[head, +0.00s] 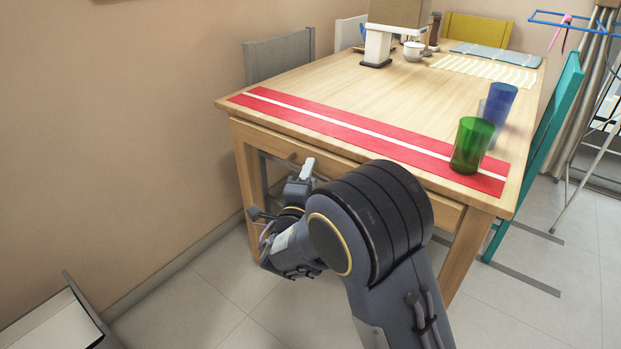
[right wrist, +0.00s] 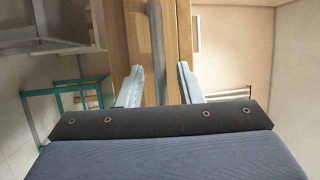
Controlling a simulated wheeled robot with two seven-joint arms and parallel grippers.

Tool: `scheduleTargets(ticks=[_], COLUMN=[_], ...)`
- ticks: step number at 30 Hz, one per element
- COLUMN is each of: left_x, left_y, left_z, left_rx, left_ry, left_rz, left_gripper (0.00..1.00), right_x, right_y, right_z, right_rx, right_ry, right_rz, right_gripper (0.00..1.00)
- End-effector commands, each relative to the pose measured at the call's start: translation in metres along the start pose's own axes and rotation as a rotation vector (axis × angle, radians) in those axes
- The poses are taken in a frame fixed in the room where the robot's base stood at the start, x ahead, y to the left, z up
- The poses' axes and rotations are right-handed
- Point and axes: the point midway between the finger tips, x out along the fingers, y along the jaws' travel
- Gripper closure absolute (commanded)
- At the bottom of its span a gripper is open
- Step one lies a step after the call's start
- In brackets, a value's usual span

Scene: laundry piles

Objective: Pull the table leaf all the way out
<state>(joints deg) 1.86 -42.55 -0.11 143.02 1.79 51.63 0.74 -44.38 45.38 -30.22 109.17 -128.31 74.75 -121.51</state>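The wooden table (head: 370,95) stands with its near end toward me, a red runner with a white stripe (head: 380,142) lying across that end. The table leaf (head: 445,208) shows as a wooden front under the near edge of the top, partly hidden by my right arm. A grey bar handle (head: 280,160) is on this front. My right gripper (head: 303,172) is at the handle. In the right wrist view the handle (right wrist: 157,50) runs between the two pale fingers, which are apart with gaps visible on both sides. My left gripper is not in view.
A green cup (head: 472,146) and blue cups (head: 497,103) stand on the table's right side near the runner. A grey chair (head: 280,56) is at the left and a teal chair (head: 545,130) at the right. A wall runs close along the left. The floor before the table is clear.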

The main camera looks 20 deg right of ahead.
Motion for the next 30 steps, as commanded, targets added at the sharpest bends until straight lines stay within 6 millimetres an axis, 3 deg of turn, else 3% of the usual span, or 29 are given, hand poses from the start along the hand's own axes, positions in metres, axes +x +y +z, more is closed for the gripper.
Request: scheduleTargets(ticks=[11,18,30], left_x=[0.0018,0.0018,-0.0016], left_y=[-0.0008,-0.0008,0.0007], left_z=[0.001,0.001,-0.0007], left_rx=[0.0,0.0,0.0], left_ry=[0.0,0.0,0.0], left_rz=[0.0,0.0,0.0], left_gripper=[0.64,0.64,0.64], right_x=[0.0072,0.007,0.0034], right_y=[-0.0005,-0.0003,-0.0024], right_z=[-0.0002,-0.0003,0.0014], right_rx=[0.001,0.001,0.001], right_ry=[0.0,0.0,-0.001], right_rz=[0.0,0.001,0.001], right_gripper=[0.68,1.0,1.0])
